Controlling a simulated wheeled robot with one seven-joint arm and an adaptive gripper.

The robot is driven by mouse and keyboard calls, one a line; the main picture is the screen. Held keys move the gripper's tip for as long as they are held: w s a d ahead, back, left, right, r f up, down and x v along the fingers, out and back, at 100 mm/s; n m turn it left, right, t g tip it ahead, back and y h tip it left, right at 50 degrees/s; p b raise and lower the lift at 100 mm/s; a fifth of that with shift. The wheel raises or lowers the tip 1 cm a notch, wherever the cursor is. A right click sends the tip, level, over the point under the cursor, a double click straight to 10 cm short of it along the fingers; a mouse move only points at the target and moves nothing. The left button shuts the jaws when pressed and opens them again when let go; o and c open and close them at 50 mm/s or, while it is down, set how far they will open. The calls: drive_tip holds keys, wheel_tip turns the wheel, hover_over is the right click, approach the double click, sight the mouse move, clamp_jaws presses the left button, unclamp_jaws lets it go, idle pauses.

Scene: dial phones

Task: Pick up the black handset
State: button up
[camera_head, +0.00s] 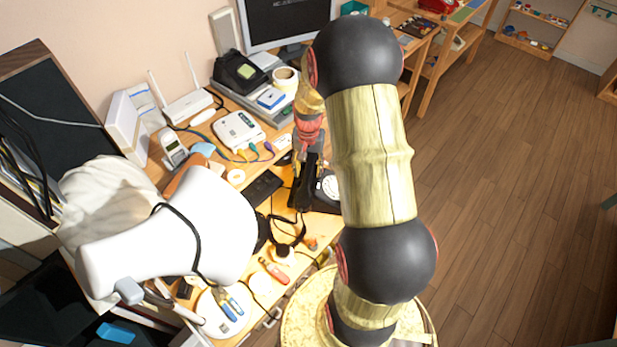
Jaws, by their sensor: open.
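A black dial phone (330,204) with a white dial (331,186) sits on the wooden desk, partly covered by my arm. My gripper (305,188) points down over the left side of this phone, its dark fingers apart. The black handset of this phone is hard to tell from the dark fingers, so I cannot tell whether they touch it. A second black phone (240,72) with a greenish-yellow centre sits at the back of the desk.
A black keyboard (263,188) lies left of my gripper, with cables in front. A white lamp (205,225) blocks the desk's left front. A white router (188,106), a white box (238,131) and a monitor (287,20) stand behind. The floor at right is clear.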

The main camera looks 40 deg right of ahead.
wheel_tip(320, 180, down, 3)
drive_tip(key=shift+r+b, duration=0.1)
drive_tip(key=shift+b, duration=0.25)
drive_tip(key=shift+r, duration=0.1)
drive_tip(key=c, duration=1.1)
clamp_jaws()
